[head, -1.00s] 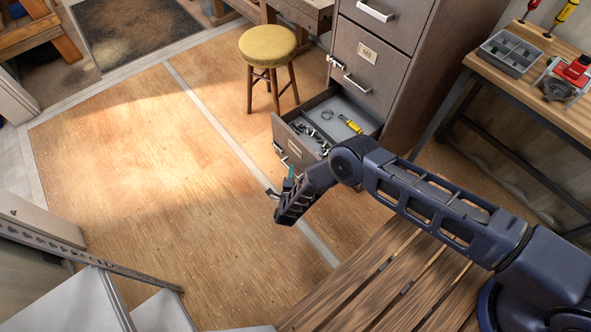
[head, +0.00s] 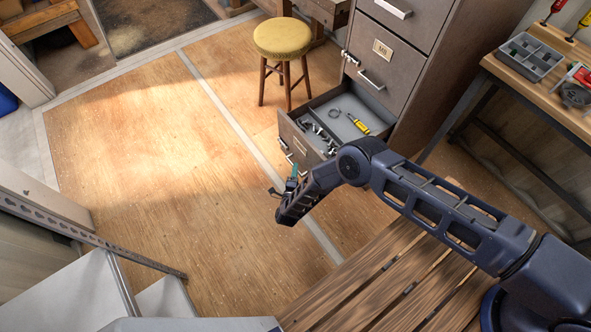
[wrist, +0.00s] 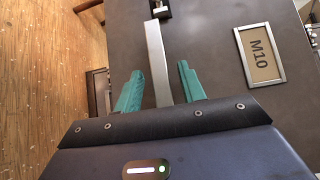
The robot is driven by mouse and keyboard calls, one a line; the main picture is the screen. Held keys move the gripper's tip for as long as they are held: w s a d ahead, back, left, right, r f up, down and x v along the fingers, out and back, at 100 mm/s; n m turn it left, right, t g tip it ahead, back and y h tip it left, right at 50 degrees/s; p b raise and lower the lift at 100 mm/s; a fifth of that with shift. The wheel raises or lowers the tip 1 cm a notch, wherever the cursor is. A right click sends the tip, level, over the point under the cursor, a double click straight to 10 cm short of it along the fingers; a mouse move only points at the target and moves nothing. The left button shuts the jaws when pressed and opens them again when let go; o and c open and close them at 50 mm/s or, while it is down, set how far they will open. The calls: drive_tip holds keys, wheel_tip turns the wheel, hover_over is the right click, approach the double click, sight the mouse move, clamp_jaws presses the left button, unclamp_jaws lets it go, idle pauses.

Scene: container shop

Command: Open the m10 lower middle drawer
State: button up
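The M10 drawer (head: 300,140) is the low drawer of the grey cabinet and stands pulled out, with its inside showing. In the wrist view its grey front (wrist: 205,45) carries an M10 label (wrist: 260,55). The pale bar handle (wrist: 157,55) runs between the two teal fingers of my gripper (wrist: 160,84). The gripper is open, with gaps on both sides of the bar. In the head view my gripper (head: 288,183) is in front of the drawer, low over the floor, and its fingers are partly hidden.
A screwdriver (head: 357,124) and other tools lie in the drawer. The closed drawer above has a handle (head: 372,80). A yellow stool (head: 281,40) stands behind left. A slatted wooden surface (head: 385,285) is under my arm. A workbench (head: 530,88) stands right.

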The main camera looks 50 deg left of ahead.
drive_tip(key=v, duration=0.9)
drive_tip(key=shift+s+d, duration=0.15)
drive_tip(key=shift+d, duration=0.05)
